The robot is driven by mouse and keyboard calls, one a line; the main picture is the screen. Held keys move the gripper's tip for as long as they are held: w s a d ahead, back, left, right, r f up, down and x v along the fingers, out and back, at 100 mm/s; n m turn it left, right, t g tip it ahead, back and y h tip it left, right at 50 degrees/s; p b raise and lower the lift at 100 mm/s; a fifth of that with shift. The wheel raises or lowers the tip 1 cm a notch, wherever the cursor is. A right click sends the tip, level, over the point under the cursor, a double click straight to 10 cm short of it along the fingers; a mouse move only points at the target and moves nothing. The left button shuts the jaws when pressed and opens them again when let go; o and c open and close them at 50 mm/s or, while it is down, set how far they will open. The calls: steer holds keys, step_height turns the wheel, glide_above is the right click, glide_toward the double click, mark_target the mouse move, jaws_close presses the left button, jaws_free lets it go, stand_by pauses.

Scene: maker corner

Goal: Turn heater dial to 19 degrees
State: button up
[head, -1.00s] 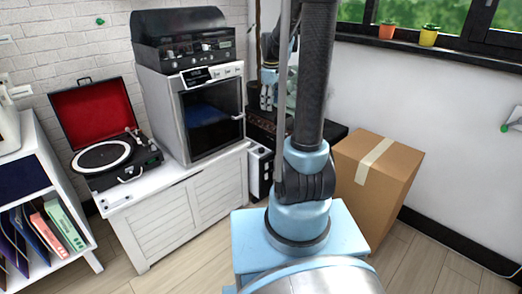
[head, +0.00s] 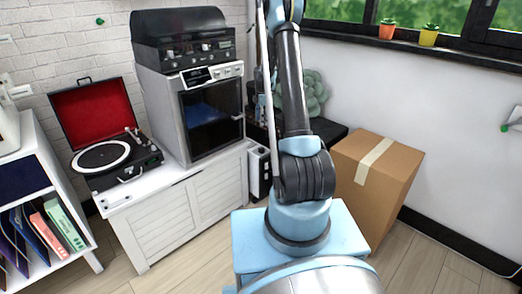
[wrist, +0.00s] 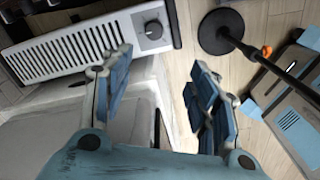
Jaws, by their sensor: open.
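The heater (wrist: 75,52) is a white unit with a long dark-slotted grille, at the upper left of the wrist view. Its dial (wrist: 153,30) is a round dark knob on a light panel at the grille's right end. The degree marks are too small to read. My gripper (wrist: 160,60) is open and empty, its blue-padded fingers apart below the dial in the picture and not touching it. In the head view, the narrow white heater (head: 259,172) stands beside the cabinet, its dial not clear.
A white cabinet (head: 190,215) holds the oven (head: 210,118) and turntable (head: 103,158). A cardboard box (head: 372,185) stands right of my arm. A black stand base (wrist: 221,31) with a pole lies right of the dial.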

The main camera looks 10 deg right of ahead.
mark_target(261, 148)
steer(key=shift+n, duration=0.4)
steer(key=f, duration=0.6)
steer(key=w+f, duration=0.1)
steer(key=f, duration=1.3)
steer(key=shift+w, duration=0.25)
steer(key=c, duration=1.1)
steer(key=shift+a, duration=0.1)
